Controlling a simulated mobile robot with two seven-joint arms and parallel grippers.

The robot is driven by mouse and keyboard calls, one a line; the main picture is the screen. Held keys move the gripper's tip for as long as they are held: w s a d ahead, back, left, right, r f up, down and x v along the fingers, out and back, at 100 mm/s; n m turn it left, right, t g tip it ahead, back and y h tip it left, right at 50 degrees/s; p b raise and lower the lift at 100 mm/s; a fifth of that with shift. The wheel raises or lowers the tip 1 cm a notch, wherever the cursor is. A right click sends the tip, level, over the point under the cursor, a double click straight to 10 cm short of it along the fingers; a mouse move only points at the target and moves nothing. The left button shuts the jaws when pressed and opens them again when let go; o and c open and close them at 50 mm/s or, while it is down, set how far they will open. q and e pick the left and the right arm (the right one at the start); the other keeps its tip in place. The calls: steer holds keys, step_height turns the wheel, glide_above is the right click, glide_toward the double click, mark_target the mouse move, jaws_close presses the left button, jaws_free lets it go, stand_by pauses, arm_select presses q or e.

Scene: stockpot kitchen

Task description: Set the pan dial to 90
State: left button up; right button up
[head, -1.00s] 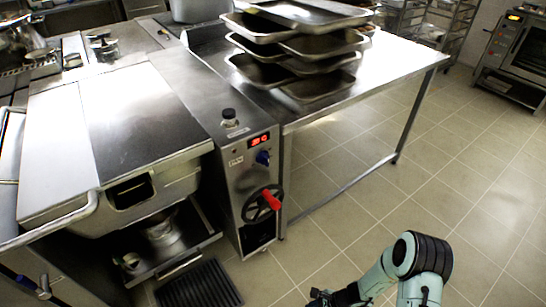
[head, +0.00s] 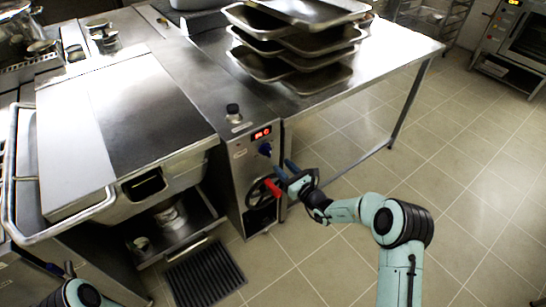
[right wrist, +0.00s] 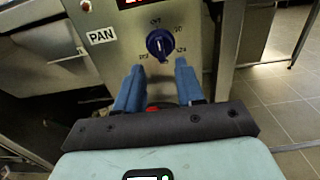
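The pan dial is a dark blue round knob (right wrist: 159,44) on the steel front panel beside a "PAN" label, with small printed marks around it. A pale line on the knob runs roughly upright; its exact setting is hard to read. In the head view the dial (head: 265,149) sits below a red display. My right gripper (head: 283,168) is open and empty, a little in front of and below the dial. In the right wrist view its two blue fingers (right wrist: 158,66) stand apart below the knob, not around it. My left gripper (head: 56,270) is small and partly cut off at lower left.
A handwheel with a red handle (head: 272,188) is just below the dial, close to my right gripper. The closed pan (head: 150,100) stands at left. Stacked trays (head: 300,50) are on the steel table (head: 400,50). The floor at right is clear.

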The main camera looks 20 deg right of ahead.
mark_target(270, 154)
steer(key=x, duration=0.6)
steer(key=shift+w+a, duration=0.15)
steer(key=shift+w, duration=0.25)
steer(key=shift+c, duration=0.3)
jaws_close()
